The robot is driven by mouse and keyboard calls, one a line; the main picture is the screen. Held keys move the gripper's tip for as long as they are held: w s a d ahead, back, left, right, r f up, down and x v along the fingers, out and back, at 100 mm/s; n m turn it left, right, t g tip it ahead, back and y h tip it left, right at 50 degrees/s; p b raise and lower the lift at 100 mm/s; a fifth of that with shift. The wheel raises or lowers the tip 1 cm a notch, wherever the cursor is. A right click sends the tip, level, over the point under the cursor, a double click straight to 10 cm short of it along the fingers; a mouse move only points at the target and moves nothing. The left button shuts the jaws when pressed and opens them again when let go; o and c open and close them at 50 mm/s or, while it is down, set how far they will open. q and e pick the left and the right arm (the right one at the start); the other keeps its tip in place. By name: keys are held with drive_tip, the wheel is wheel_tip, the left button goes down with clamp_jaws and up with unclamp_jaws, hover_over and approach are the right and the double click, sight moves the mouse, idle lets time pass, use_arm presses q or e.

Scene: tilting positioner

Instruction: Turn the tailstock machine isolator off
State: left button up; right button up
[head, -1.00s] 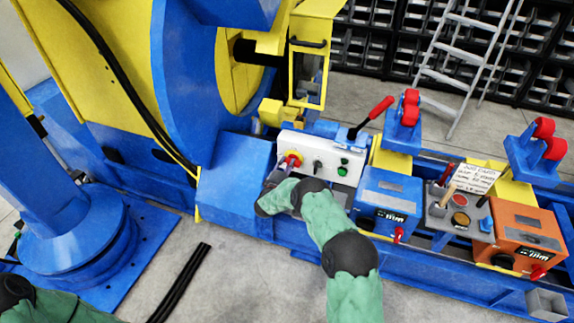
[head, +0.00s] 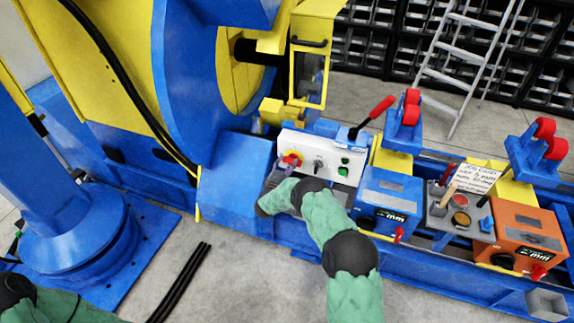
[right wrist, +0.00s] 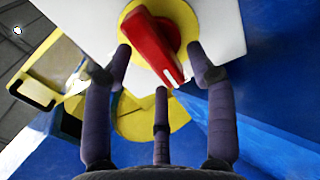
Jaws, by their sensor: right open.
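The isolator is a red knob (head: 290,160) on a yellow round plate, at the left end of a white control panel (head: 318,146). In the right wrist view the red knob (right wrist: 152,42) fills the top centre, with a white mark near its lower end, and the yellow plate (right wrist: 184,14) shows behind it. My right gripper (right wrist: 160,62) is open. One finger is on each side of the knob and a third is below it; I cannot tell whether any touches. In the head view my right gripper (head: 279,176) partly hides the knob. My left gripper is out of view.
The panel also has a black selector (head: 318,165) and green buttons (head: 343,171). A red-handled lever (head: 372,117) rises at its right. Blue (head: 383,198) and orange (head: 526,238) units stand further right. A blue sloped cover (head: 236,172) is close left of my gripper.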

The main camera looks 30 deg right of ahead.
drive_tip(key=v, duration=1.1)
drive_tip(key=shift+s+a, duration=0.3)
